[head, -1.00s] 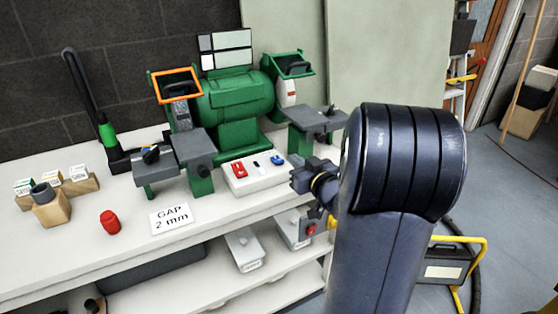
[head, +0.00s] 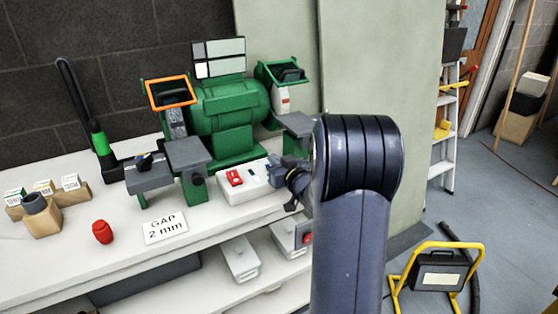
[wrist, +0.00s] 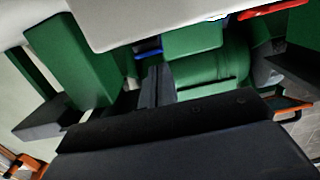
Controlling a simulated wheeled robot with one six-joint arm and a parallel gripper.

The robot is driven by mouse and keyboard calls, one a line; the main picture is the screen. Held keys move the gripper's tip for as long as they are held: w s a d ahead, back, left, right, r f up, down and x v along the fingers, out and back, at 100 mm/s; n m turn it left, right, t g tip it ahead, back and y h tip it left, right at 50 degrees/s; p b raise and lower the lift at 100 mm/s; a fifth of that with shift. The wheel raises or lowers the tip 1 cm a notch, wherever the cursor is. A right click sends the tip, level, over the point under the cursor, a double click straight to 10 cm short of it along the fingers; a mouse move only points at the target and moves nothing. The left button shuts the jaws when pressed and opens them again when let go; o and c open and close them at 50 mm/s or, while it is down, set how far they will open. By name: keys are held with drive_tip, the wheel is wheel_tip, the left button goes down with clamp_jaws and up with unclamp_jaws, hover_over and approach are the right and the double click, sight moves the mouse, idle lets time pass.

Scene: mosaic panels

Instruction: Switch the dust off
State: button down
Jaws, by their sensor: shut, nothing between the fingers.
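A white switch box (head: 240,188) sits on the bench in front of the green grinder (head: 228,115). It bears a red switch (head: 235,177) at its left and a small dark switch (head: 254,170) in the middle. The blue switch at its right end is hidden behind my gripper (head: 276,172) in the head view. The wrist view shows the box (wrist: 140,22), the blue switch (wrist: 148,53) and the red switch (wrist: 272,9). My gripper (wrist: 158,85) is shut and empty, its tips close to the blue switch; I cannot tell whether they touch. No label for dust is readable.
Grey tool rests (head: 187,152) stand beside the box. Below, a shelf holds pale boxes (head: 240,259).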

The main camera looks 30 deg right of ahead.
drive_tip(key=shift+s+f, duration=0.4)
drive_tip(key=shift+f, duration=0.45)
